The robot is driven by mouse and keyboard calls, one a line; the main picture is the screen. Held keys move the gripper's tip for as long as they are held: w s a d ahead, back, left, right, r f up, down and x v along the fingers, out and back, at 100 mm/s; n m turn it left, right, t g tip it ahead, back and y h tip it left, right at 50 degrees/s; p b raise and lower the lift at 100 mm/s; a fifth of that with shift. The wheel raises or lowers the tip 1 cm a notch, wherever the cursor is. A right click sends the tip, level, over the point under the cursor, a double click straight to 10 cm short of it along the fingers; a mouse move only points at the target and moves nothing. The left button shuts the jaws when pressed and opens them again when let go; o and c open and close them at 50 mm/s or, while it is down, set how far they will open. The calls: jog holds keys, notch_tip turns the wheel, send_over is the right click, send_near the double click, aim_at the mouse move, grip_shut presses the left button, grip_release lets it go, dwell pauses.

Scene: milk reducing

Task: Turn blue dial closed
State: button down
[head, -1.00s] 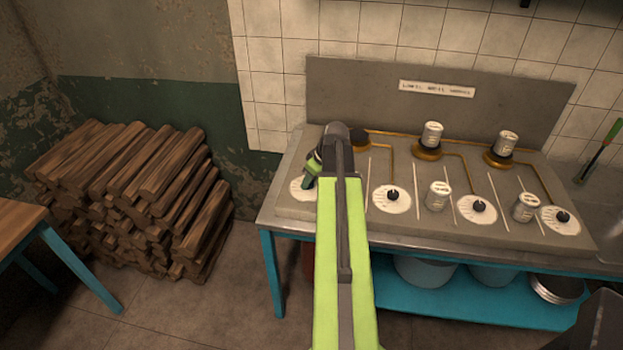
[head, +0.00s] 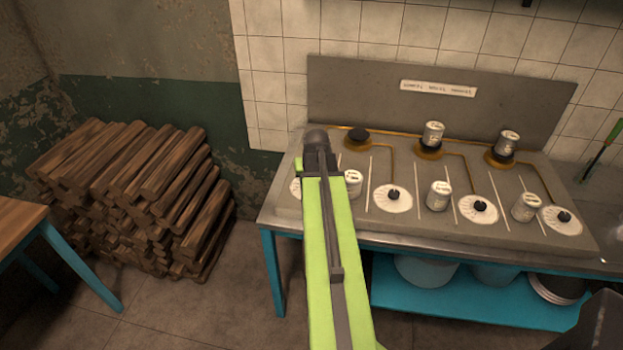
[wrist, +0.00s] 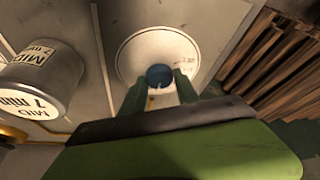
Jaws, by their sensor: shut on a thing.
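The blue dial (wrist: 159,74) sits at the middle of a round white dial plate (wrist: 135,50) in the wrist view. My gripper (wrist: 160,86) has its two green fingers on either side of the dial and is shut on it. In the head view my arm covers the dial and most of this leftmost plate; only a sliver of the plate (head: 295,188) shows. The dial's pointer setting is not readable.
A can marked "MID 7 min" (wrist: 42,75) stands close beside the dial plate; it also shows right of my arm in the head view (head: 353,184). Other dials with black knobs (head: 392,196) and cans (head: 438,195) stand farther right. Stacked logs (head: 140,195) lie left of the bench.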

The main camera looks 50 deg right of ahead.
jog(key=shift+a, duration=0.15)
dwell(0.4)
jog(key=c, duration=0.9)
grip_release()
jog(key=shift+w, duration=0.1)
jog(key=shift+c, duration=0.2)
jog(key=shift+o, duration=0.2)
